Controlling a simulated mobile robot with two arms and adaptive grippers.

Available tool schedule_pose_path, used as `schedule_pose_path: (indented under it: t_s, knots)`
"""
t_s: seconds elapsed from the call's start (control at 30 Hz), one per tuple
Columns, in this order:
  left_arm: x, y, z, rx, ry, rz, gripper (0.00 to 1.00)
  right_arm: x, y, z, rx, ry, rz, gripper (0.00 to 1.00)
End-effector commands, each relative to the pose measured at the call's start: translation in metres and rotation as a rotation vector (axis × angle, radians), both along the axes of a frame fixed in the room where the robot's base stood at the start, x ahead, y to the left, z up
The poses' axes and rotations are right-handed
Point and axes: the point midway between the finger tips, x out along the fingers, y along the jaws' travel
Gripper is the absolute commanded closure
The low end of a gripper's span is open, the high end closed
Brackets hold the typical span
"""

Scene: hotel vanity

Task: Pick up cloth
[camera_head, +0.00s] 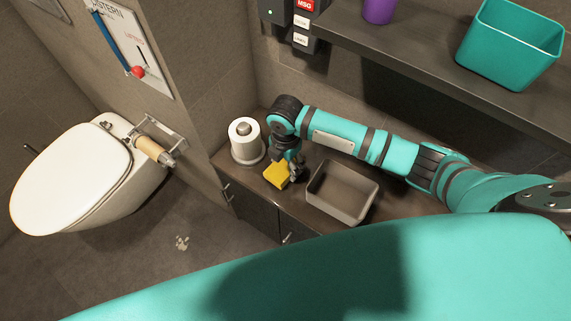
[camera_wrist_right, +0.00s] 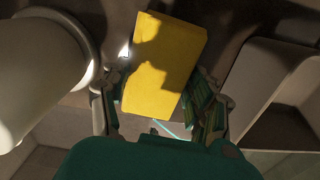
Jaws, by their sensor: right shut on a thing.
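The cloth (camera_head: 276,175) is a yellow block-like piece at the counter between the toilet roll and the grey bin. In the right wrist view the yellow cloth (camera_wrist_right: 163,65) fills the middle, between the fingers. My right gripper (camera_head: 290,168) points down and is shut on the cloth. Its fingers also show on both sides of the cloth in the right wrist view (camera_wrist_right: 160,105). I cannot tell whether the cloth touches the counter. My left gripper is not in view.
A toilet roll on a holder (camera_head: 245,141) stands close left of the cloth. An open grey bin (camera_head: 362,208) stands close right. A dark shelf (camera_head: 420,70) with a teal bin (camera_head: 508,50) and purple cup (camera_head: 379,11) is above. The toilet (camera_head: 70,180) is at left.

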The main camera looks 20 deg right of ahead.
Motion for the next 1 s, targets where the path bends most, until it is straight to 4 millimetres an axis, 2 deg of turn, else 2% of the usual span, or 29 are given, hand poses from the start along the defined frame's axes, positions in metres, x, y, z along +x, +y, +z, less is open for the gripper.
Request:
schedule_pose_path:
  t_s: [0.17,0.6,0.7,0.83,1.0]
  knots:
    - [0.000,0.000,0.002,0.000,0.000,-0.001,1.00,0.001,0.000,0.027,0.001,-0.003,0.002,0.70]
    - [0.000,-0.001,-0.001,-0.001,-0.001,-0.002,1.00,-0.065,0.091,0.034,0.005,0.000,0.005,0.70]
    - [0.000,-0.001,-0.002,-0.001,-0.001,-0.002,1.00,-0.077,0.107,0.036,0.003,0.001,0.004,0.70]
    - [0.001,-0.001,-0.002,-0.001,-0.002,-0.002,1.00,-0.088,0.121,0.037,0.002,0.000,0.002,0.70]
    - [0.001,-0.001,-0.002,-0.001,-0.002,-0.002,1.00,-0.094,0.129,0.038,0.000,0.000,0.001,0.70]
